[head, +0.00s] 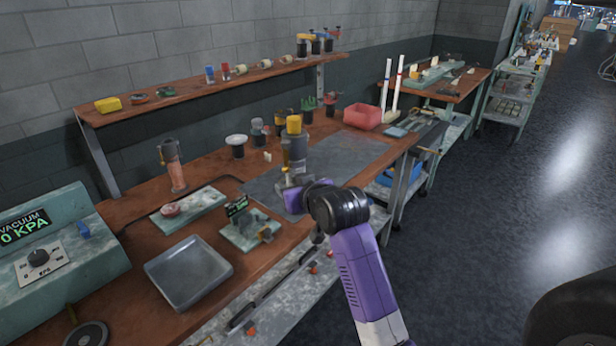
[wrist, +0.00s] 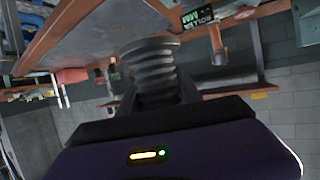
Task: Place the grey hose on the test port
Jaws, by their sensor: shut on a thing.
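The grey hose (wrist: 152,75), a short ribbed piece, is between the two fingers of my gripper (wrist: 157,92) in the wrist view. The gripper is shut on it, and its far end points away from the palm. A vacuum unit (head: 55,287) with a green display reading 0 kPa stands at the far left, well apart from my gripper. I cannot tell for certain which part is the test port.
A grey tray (head: 188,272) lies at the bench's front left. A small fixture with a green display (head: 250,231) is left of my gripper. A grey cylinder with a yellow top (head: 294,147) stands just behind it. A red bin (head: 362,116) is farther right.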

